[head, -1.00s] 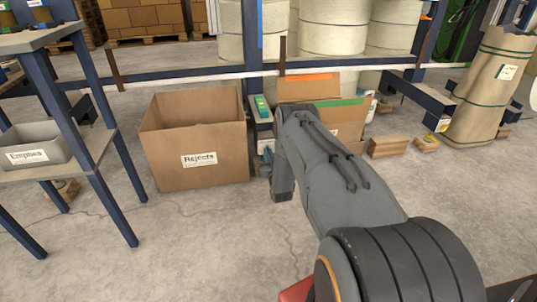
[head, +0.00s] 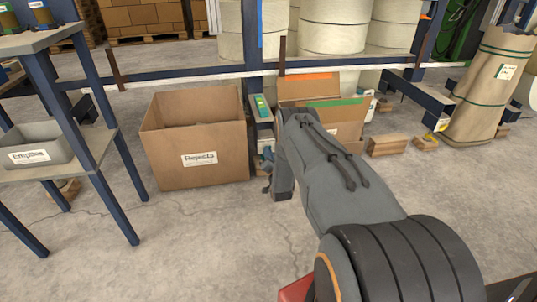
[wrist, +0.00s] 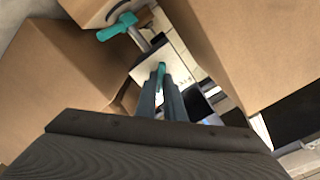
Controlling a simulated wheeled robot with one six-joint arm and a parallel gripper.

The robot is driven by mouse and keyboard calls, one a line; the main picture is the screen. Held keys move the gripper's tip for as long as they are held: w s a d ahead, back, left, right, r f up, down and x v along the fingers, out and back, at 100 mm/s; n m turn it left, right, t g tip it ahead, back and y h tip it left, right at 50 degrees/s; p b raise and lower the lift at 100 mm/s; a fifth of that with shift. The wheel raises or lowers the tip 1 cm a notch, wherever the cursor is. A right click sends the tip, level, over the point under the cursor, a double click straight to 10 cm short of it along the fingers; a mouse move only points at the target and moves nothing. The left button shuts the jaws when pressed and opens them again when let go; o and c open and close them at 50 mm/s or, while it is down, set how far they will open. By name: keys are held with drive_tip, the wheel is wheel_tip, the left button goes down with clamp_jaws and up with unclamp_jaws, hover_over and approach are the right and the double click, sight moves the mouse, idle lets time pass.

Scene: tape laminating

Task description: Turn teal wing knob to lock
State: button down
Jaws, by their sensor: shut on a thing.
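In the wrist view my gripper (wrist: 160,82) has its two grey fingers closed on a small upright teal piece, the teal wing knob (wrist: 161,72). It stands before a pale plate (wrist: 150,58). A second teal part, a winged handle (wrist: 117,27) on a grey shaft, lies beyond it at the upper left, apart from the fingers. In the head view my forearm reaches down beside the Rejects box, and the knob cannot be made out there. The knob's lower part is hidden by the fingers.
The brown Rejects box (head: 196,150) stands close on the left in the head view. Open cartons (head: 335,125) stand behind and right of my arm. Cardboard walls (wrist: 245,45) flank the gripper closely. A shelf with an Empties bin (head: 35,147) is at far left. Front floor is clear.

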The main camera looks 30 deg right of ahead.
drive_tip(key=shift+a+f, duration=0.1)
idle(0.3)
drive_tip(key=c, duration=1.9)
unclamp_jaws()
drive_tip(key=shift+o, duration=0.2)
drive_tip(key=p+v, duration=0.3)
drive_tip(key=v, duration=0.4)
drive_tip(key=shift+s, duration=0.4)
drive_tip(key=shift+a, duration=0.15)
